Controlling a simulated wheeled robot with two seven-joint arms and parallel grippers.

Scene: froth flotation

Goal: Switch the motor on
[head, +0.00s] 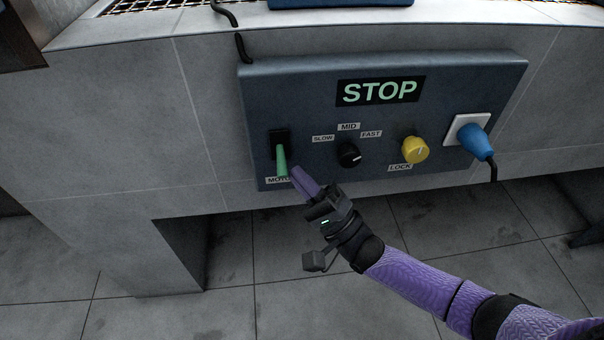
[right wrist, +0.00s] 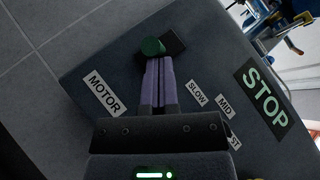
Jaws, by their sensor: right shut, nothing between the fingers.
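The motor switch (head: 281,160) is a green lever on a black plate at the left of the blue-grey control panel (head: 390,100), above a MOTOR label (head: 278,180). In the head view the lever points down. My right gripper (head: 296,172) is shut and empty, its purple fingertips just right of the lever's lower end. In the right wrist view the shut fingertips (right wrist: 157,62) lie right at the lever's green end (right wrist: 152,46); I cannot tell whether they touch. The panel's sign (head: 381,90) reads STOP. My left gripper is not in view.
Right of the lever are a black speed knob (head: 349,155) marked SLOW, MID and FAST, a yellow LOCK knob (head: 415,149) and a blue plug (head: 477,142) in a white socket. A black cable (head: 241,46) hangs above the panel's left corner. The floor below is open.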

